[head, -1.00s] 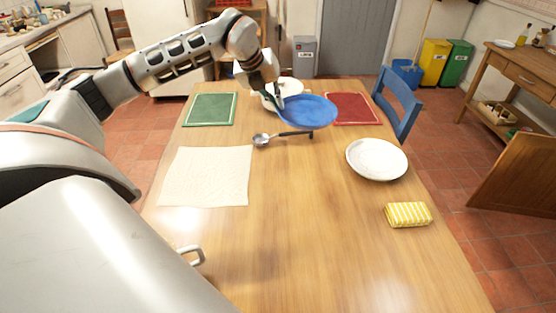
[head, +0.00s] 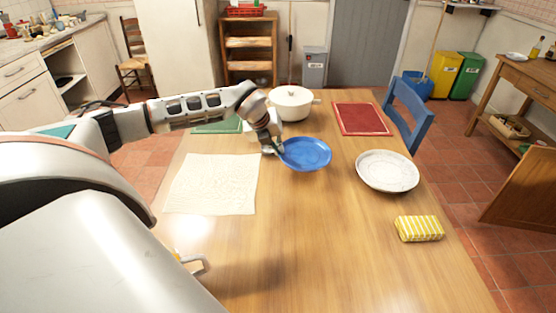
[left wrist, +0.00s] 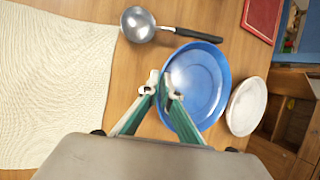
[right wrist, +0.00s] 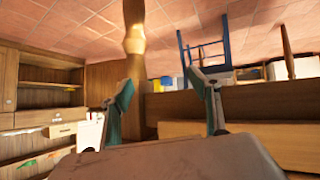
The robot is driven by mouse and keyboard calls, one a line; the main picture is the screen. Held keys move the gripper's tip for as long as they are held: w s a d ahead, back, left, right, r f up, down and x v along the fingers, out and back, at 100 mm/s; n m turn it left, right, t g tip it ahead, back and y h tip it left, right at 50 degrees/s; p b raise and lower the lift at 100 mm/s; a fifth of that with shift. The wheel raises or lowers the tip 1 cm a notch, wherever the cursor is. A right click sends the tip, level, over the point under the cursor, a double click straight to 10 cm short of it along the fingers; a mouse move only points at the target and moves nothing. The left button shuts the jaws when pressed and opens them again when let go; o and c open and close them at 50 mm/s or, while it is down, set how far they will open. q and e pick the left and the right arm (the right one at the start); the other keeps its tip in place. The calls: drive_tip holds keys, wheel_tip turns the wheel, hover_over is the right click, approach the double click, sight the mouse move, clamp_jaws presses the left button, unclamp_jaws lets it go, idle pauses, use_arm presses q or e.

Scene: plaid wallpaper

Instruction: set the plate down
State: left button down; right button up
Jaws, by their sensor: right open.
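The blue plate (head: 306,154) is right of my left gripper (head: 272,148) in the head view, over the middle of the table. In the left wrist view the left gripper's fingers (left wrist: 160,88) straddle the near-left rim of the blue plate (left wrist: 200,85), shut on it. The plate looks nearly level and low; I cannot tell whether it touches the table (head: 300,240). My right gripper (right wrist: 165,85) is open and empty in the right wrist view, facing wooden furniture and the floor; it is out of the head view.
A ladle (left wrist: 140,25) lies just beyond the plate. A white plate (head: 387,171) and yellow striped sponge (head: 419,228) are right. A cream cloth (head: 213,183) is left. A white pot (head: 291,104), green mat (head: 218,125) and red mat (head: 362,118) are behind.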

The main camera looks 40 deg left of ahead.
use_arm(q)
drive_tip(key=shift+f, duration=2.3)
drive_tip(key=c, duration=2.3)
unclamp_jaws()
drive_tip(key=shift+r, duration=0.15)
